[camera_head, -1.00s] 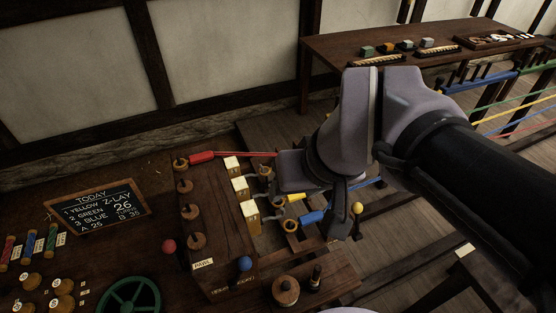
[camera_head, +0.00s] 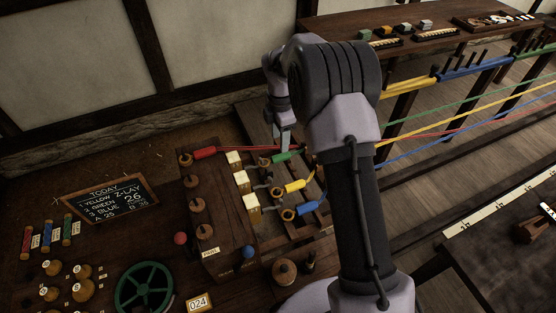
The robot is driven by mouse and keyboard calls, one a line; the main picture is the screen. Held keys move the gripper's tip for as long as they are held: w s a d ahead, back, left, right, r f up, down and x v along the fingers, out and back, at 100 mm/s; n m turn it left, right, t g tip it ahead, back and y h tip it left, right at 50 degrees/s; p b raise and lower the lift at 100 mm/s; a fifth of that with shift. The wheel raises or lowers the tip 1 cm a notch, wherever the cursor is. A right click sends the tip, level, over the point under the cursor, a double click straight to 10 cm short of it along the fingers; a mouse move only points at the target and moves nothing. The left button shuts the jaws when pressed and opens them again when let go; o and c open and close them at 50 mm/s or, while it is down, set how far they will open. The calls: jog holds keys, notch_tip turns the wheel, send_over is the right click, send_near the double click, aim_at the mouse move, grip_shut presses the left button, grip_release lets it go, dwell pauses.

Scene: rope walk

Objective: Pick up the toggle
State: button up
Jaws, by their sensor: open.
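Several coloured, toggle-like pieces lie at the rope ends by the wooden block; which one is the toggle I cannot tell. The red piece (camera_head: 204,153) is at the block's far end with a red rope running right. The green piece (camera_head: 285,157), yellow piece (camera_head: 296,185) and blue piece (camera_head: 307,208) lie right of the block, near metal hooks and wooden rings. My gripper (camera_head: 285,144) points down just above or beside the green piece. It is open; its fingers are small and partly hidden behind my arm. I see nothing held.
Three pale blocks (camera_head: 242,181) stand along the wooden block (camera_head: 208,215) with pegs. A green wheel (camera_head: 144,289), bobbins (camera_head: 285,271) and a chalkboard (camera_head: 108,196) are on the bench. Ropes stretch right behind my arm. A back table (camera_head: 440,42) holds small items.

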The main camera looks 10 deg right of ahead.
aim_at(279, 156)
jog(key=f, duration=0.2)
jog(key=f+b, duration=0.1)
jog(key=f, duration=0.2)
jog(key=f+b, duration=0.1)
jog(key=f, duration=0.1)
jog(key=shift+s+a+f, duration=0.2)
jog(key=shift+a+f, duration=0.1)
jog(key=shift+a, duration=0.05)
jog(key=shift+r, duration=0.1)
grip_shut()
notch_tip(279, 156, up, 10)
jog(key=p, duration=0.2)
jog(key=shift+p, duration=0.4)
jog(key=shift+r+p, duration=0.15)
jog(key=shift+p, duration=0.35)
